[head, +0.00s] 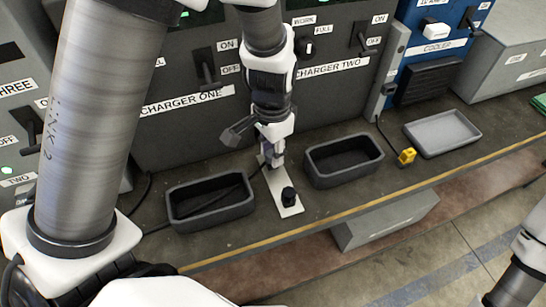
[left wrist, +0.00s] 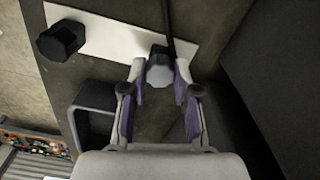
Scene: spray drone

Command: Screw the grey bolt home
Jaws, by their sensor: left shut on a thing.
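A white plate (head: 284,184) lies on the bench between two dark trays, and it also shows in the left wrist view (left wrist: 105,38). A black hex-headed bolt (head: 289,196) stands at its near end, seen also in the left wrist view (left wrist: 61,40). My left gripper (head: 275,163) points down over the plate's far end. In the left wrist view my left gripper (left wrist: 159,74) is shut on the grey bolt (left wrist: 158,68), its hexagonal head between the two fingertips. How deep the bolt sits is hidden. My right gripper is outside the views.
A dark tray (head: 211,221) stands left of the plate and another (head: 344,178) stands right of it. A yellow item (head: 407,156) and a grey tray (head: 443,145) lie further right. The charger cabinets (head: 190,132) rise close behind the gripper.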

